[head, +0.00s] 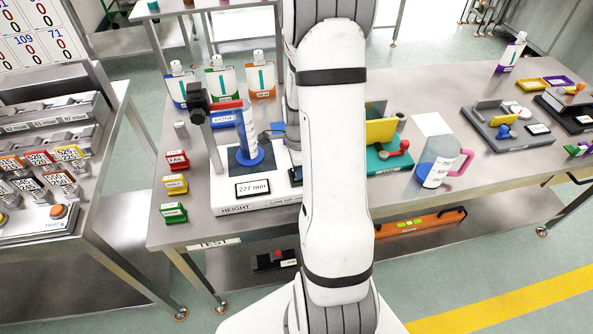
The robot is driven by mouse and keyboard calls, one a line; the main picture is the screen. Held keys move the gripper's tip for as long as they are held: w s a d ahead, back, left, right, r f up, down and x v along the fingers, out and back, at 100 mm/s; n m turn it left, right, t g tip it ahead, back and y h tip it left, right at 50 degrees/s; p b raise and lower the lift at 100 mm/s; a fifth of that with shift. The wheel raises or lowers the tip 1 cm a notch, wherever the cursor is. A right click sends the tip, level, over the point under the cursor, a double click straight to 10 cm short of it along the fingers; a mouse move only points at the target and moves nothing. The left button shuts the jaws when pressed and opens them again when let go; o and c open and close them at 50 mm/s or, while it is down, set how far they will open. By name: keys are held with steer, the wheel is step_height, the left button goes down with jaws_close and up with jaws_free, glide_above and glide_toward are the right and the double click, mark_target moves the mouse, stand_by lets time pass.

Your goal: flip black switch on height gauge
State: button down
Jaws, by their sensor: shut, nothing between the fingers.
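The height gauge is a white base (232,207) labelled HEIGHT, with a grey post, a red arm (226,105) and a black block (197,98) at the top left. Its display (253,188) reads 227 mm. A blue-capped bottle (248,135) stands on its dark plate, cap or foot in a blue ring.
Red, yellow and green label blocks (175,184) stand left of the gauge. Several bottles (221,80) stand behind it. A teal fixture (388,157) and a pink-handled jug (437,165) are to the right. The table front between gauge and jug is partly hidden by my arm.

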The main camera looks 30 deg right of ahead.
steer(key=shift+w+a+f, duration=0.1)
steer(key=shift+w+f, duration=0.2)
steer(key=shift+w, duration=0.25)
steer(key=shift+r, duration=0.3)
step_height(320, 180, up, 14)
steer(key=p, duration=0.1)
steer(key=shift+w+p, duration=0.3)
